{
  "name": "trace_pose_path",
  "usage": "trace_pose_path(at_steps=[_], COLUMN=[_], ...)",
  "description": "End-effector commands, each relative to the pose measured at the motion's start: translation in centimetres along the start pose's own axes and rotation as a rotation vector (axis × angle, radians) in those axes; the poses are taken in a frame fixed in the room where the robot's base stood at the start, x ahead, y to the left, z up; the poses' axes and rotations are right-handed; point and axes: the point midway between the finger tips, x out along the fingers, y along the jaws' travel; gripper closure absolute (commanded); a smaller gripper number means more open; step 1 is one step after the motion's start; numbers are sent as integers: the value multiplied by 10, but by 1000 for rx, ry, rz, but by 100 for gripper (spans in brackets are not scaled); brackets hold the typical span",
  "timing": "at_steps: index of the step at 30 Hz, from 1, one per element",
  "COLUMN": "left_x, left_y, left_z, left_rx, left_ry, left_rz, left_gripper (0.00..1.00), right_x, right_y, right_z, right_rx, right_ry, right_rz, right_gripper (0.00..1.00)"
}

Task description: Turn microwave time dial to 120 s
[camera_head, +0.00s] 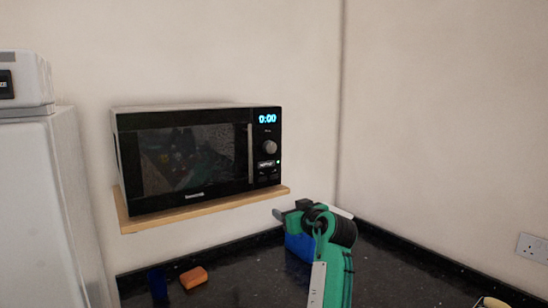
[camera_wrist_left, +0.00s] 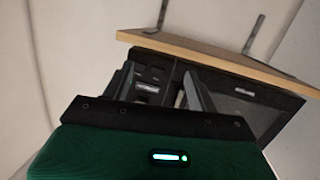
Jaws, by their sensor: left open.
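The black microwave (camera_head: 190,160) stands on a wooden wall shelf. Its round grey time dial (camera_head: 270,147) is on the right-hand panel, below a lit blue display (camera_head: 267,118) that reads 0:00. My left gripper (camera_head: 278,213) is below and right of the shelf's right end, apart from the dial. In the left wrist view, the open, empty fingers (camera_wrist_left: 160,82) are seen against the microwave (camera_wrist_left: 262,105), which appears upside down. A panel button (camera_wrist_left: 147,88) shows between them; I cannot make out the dial there. My right gripper is not in view.
The wooden shelf (camera_head: 205,208) juts from the wall above the dark counter (camera_head: 235,270). An orange block (camera_head: 193,277) and a blue item (camera_head: 158,285) lie on the counter. A white fridge-like cabinet (camera_head: 45,200) stands at left. The air right of the microwave is clear.

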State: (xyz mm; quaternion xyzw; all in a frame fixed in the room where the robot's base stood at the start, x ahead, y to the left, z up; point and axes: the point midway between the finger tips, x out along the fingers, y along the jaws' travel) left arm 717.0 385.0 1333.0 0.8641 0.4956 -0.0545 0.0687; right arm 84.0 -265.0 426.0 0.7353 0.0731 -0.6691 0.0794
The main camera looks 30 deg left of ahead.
Motion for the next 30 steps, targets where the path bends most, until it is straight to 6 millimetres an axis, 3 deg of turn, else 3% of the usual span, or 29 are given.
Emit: trace_pose_path(at_steps=[1, 3, 6, 9, 12, 17, 30], left_x=[-5, -10, -19, -26, -30, -22, 62], left_y=[9, 17, 25, 30, 32, 32, 26], left_z=[-28, -60, -98, -123, -138, -145, -162], left_rx=[-30, -62, -98, -122, -134, -135, -133], left_ry=[29, 68, 115, 147, 166, 172, 170], left_rz=[-7, -21, -35, -43, -48, -51, -51], left_gripper=[42, 42, 42, 42, 42, 42, 42], right_x=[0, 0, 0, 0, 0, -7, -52], right_y=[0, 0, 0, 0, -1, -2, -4], right_z=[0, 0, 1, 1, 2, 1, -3], right_rx=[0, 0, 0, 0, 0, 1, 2], right_ry=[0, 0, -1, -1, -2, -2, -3], right_rz=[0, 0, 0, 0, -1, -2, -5], right_gripper=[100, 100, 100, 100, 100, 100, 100])
